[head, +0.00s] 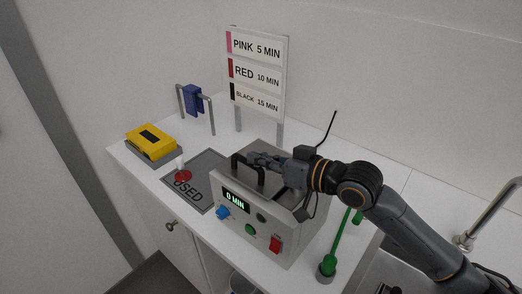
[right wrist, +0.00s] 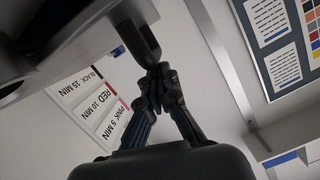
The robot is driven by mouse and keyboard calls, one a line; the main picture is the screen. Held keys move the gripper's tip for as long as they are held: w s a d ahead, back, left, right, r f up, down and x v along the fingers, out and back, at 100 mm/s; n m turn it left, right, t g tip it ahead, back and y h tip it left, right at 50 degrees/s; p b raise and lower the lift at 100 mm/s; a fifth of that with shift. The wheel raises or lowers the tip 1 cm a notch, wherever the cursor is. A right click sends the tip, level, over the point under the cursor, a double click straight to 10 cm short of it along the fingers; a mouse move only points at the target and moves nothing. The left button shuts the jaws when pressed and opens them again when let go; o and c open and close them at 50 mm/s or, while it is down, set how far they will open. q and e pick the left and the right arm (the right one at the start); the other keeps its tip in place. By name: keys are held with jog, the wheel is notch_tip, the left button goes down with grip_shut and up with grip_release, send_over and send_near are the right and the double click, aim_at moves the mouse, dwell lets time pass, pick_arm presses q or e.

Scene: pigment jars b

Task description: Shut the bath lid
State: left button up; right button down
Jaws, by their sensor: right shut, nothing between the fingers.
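The bath (head: 262,222) is a grey metal box on the white counter, with a display reading 0 MIN on its front. Its lid carries a black bar handle (head: 236,164), which also shows in the right wrist view (right wrist: 140,38). My right gripper (head: 252,158) is over the top of the bath, its fingertips close beside the handle. In the right wrist view its fingers (right wrist: 158,72) are together and empty, at the handle's end; I cannot tell whether they touch it. The arm hides part of the bath's top, so the lid's exact angle is unclear. My left gripper is not in view.
A USED mat (head: 207,164) with a red-and-white item (head: 183,174) lies left of the bath. Behind are a yellow box (head: 151,141), a blue piece on a metal rack (head: 193,99) and a time sign (head: 256,73). A green upright tool (head: 332,250) stands right.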

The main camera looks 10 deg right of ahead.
jog(key=shift+s+a+f, duration=0.15)
jog(key=shift+f, duration=0.45)
jog(key=r+p, duration=0.4)
jog(key=shift+w+r, duration=0.2)
jog(key=shift+w, duration=0.05)
jog(key=p+v, duration=0.1)
jog(key=v, duration=0.9)
jog(key=shift+d+p, duration=0.3)
jog(key=shift+p, duration=0.05)
